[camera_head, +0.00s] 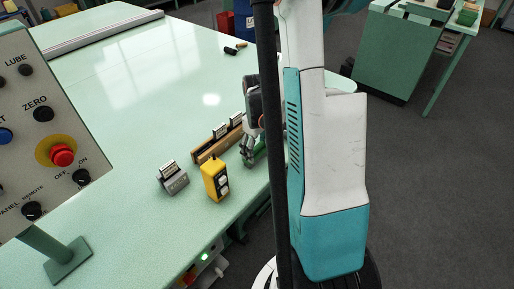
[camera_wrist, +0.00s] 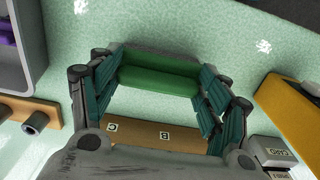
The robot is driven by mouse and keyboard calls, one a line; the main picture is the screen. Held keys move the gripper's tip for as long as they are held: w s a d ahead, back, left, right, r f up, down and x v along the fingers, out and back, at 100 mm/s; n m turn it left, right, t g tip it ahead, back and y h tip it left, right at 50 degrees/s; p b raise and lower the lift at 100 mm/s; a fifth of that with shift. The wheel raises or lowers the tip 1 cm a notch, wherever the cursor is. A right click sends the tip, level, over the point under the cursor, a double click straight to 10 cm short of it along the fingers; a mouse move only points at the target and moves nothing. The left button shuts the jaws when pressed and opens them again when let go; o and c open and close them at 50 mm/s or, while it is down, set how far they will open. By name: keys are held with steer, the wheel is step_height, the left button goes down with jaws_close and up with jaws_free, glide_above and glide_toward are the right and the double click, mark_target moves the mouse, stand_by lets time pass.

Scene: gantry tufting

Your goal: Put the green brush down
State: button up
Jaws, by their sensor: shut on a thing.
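The green brush (camera_wrist: 158,80) is between the fingers of my gripper (camera_wrist: 152,92) in the wrist view. It lies crosswise, with a greyish-green strip along its far side. The gripper is shut on it. In the head view my gripper (camera_head: 250,152) is low over the near edge of the pale green table (camera_head: 140,110), and only a bit of green shows beside the fingers, partly hidden by a dark post. A wooden board with letter labels (camera_wrist: 155,136) lies below the brush in the wrist view. I cannot tell whether the brush touches the table.
A control panel (camera_head: 45,140) fills the left side. The table's middle is clear.

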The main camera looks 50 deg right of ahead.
mark_target(257, 148)
steer(key=o, duration=1.2)
steer(key=shift+f, duration=0.1)
step_height(257, 148, up, 12)
steer(key=p, duration=0.4)
steer(key=shift+r, duration=0.2)
